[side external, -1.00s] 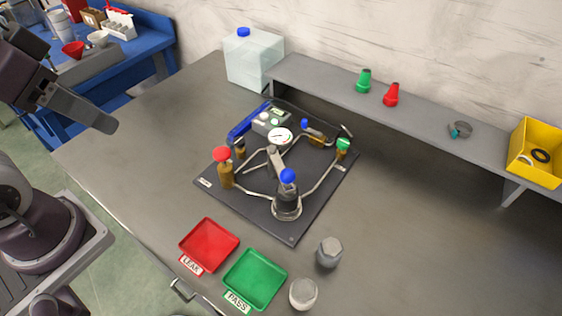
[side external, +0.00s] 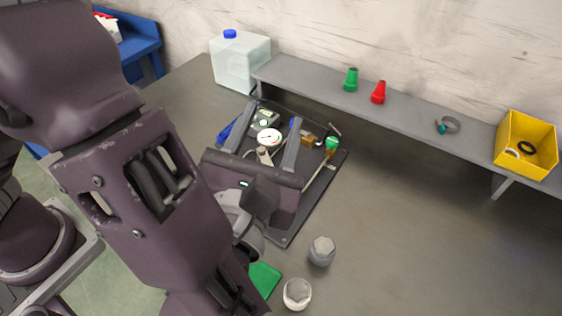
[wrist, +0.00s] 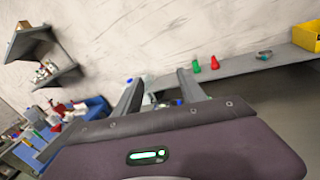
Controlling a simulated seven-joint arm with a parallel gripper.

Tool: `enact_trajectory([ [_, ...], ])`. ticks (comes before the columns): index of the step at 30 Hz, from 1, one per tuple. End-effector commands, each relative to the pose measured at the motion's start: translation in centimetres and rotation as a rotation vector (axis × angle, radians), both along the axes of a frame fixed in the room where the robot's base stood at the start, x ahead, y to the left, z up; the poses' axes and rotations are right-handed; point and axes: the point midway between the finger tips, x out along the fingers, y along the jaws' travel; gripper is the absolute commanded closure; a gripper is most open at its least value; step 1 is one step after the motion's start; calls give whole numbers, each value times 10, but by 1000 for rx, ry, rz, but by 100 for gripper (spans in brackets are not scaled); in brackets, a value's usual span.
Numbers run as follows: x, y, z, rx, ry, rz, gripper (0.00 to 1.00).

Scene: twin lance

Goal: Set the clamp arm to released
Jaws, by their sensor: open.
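The dark fixture plate (side external: 291,238) lies on the bench, largely covered by my arm. The clamp arm, its blue ball and its base are mostly hidden behind my gripper; I cannot tell its position now. My gripper (side external: 273,112) is open, its two grey fingers apart over the plate, with nothing seen between them but the fixture behind. A white round gauge (side external: 268,138) shows between the fingers. In the wrist view the open fingers (wrist: 160,78) point toward the shelf and wall, and the clamp is not clear there.
A brass fitting (side external: 307,138) and a green-capped valve (side external: 331,145) stand at the plate's right. The green tray (side external: 264,279) is partly covered. Two metal pieces (side external: 321,251) (side external: 297,293) stand in front. The shelf (side external: 415,113) holds cones and a yellow bin (side external: 526,145). The right bench is clear.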

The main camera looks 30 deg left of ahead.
Motion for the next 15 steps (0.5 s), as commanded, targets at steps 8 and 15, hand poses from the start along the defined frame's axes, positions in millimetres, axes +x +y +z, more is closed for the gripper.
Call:
enact_trajectory([
  [8, -1, 1, -135, -1, 4, 2, 52],
  [15, 20, 8, -155, -8, -2, 3, 52],
])
